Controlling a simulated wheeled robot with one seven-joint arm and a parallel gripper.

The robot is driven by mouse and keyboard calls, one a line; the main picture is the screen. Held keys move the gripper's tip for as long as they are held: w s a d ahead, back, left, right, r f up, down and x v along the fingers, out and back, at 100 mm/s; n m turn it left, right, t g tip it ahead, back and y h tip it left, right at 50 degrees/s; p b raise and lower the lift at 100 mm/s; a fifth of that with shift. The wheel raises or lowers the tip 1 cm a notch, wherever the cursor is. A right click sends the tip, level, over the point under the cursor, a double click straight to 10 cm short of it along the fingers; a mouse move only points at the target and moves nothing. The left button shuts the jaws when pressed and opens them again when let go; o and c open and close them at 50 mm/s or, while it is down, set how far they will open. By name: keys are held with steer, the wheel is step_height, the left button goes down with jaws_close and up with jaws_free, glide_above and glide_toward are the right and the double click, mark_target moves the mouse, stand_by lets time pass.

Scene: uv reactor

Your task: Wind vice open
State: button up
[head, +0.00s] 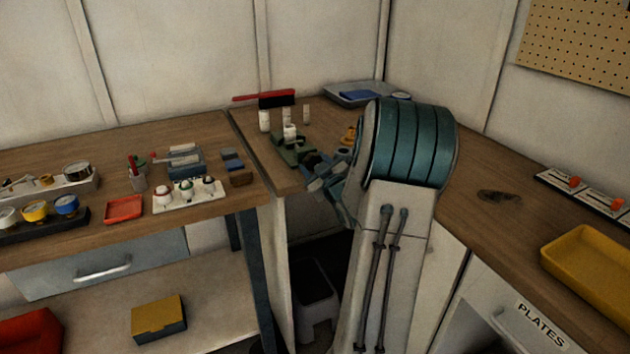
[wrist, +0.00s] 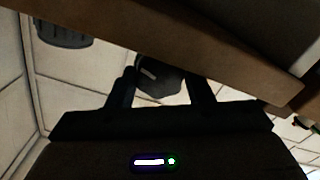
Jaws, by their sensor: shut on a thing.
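The green vice (head: 293,150) stands on the back corner bench, close to its front edge. A small white cylinder (head: 290,132) shows at its top. My gripper (head: 310,167) is at the vice's near right end, by the bench edge, where the vice handle would be. In the wrist view my gripper (wrist: 163,80) shows its two dark fingers apart, with a dark faceted shape bearing a pale mark seen between them. I cannot tell how far off that shape is. The gripper is shut on the vice handle, but the contact itself is too small and dark to see.
White cylinders (head: 265,121) and a red-and-black brush (head: 277,99) are behind the vice. The left bench holds a white tray (head: 190,197) of knobs and a red tray (head: 124,209). A yellow tray (head: 590,262) lies right. A stool (head: 316,297) stands below.

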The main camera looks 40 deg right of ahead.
steer(key=shift+f+n+b, duration=0.15)
steer(key=shift+n+b, duration=1.05)
steer(key=shift+b, duration=0.4)
steer(key=shift+s, duration=0.1)
